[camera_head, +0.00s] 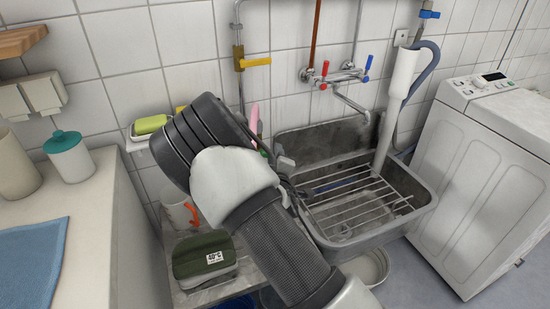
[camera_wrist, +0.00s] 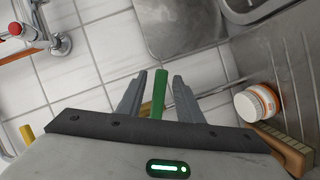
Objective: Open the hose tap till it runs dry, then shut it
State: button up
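In the wrist view a green bar-like handle (camera_wrist: 159,92) lies between the two fingers of my gripper (camera_wrist: 160,82). A bit of brass-coloured metal (camera_wrist: 146,108) shows beside its lower part, so it looks like a tap lever. The gripper is open, with a finger on either side of the handle and visible gaps. Whether either finger touches it I cannot tell. In the head view my arm hides the gripper and most of this spot; only a small green bit (camera_head: 263,151) shows past it. Any hose or running water there is hidden.
A yellow-lever valve (camera_head: 256,62) is on the wall pipe. A mixer has red (camera_head: 324,78) and blue (camera_head: 368,64) handles above the sink (camera_head: 420,208). A white jar (camera_wrist: 256,103) and a brush (camera_wrist: 284,148) lie right of the gripper. A washing machine (camera_head: 470,170) stands right.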

grip_shut()
dwell(0.3)
jog(key=shift+a+f+m+g+y, duration=0.2)
jog(key=shift+f+m+g+y, duration=0.2)
jog(key=shift+m, duration=0.7)
jog(key=shift+s+a+f+m+g+y+b, duration=0.25)
jog(key=shift+a+m+g+y+b, duration=0.35)
jog(key=shift+m, duration=0.55)
jog(key=shift+s+a+f+m+g+y+b, duration=0.2)
jog(key=shift+a+m+g+y+b, duration=0.35)
jog(key=shift+m, duration=0.55)
jog(key=shift+s+a+f+m+g+y+b, duration=0.3)
jog(key=shift+m+y, duration=0.45)
jog(key=shift+m, duration=0.4)
jog(key=shift+a, duration=0.1)
